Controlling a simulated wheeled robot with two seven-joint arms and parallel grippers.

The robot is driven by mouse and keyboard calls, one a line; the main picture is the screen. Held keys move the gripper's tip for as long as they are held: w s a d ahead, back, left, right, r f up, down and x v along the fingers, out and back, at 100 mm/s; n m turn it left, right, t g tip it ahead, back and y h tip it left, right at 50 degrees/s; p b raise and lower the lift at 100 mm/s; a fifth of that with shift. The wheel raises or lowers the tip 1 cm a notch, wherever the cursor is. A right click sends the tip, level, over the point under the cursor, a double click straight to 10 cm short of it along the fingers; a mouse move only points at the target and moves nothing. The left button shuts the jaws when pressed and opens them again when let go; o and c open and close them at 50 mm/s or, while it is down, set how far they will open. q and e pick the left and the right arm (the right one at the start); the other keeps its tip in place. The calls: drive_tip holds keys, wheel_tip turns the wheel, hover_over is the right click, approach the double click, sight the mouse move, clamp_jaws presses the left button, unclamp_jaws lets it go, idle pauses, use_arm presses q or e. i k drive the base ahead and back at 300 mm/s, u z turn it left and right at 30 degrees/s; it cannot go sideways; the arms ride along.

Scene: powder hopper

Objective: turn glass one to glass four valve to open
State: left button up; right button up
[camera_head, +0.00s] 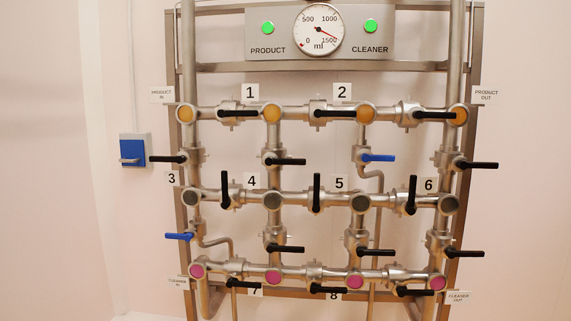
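Glass one (272,114) is an orange round sight glass in the top row, beside the label 1. Glass four (274,202) is a dark grey sight glass straight below it in the middle row, beside the label 4. A vertical steel pipe joins them. The valve between them has a black lever handle (288,161) that points right, level and across the pipe. Nothing covers this valve. Neither of my grippers shows in the head view.
Other black handles lie close by, such as the top-row handle (238,113) along its pipe and the upright middle-row handle (225,189). A blue handle (378,158) is to the right. A gauge (318,29) sits above between two green lamps. A blue wall switch (133,151) is left.

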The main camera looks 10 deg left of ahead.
sight(269, 161)
drive_tip(key=u, duration=0.5)
drive_tip(key=i, duration=1.05)
drive_tip(key=z, duration=0.05)
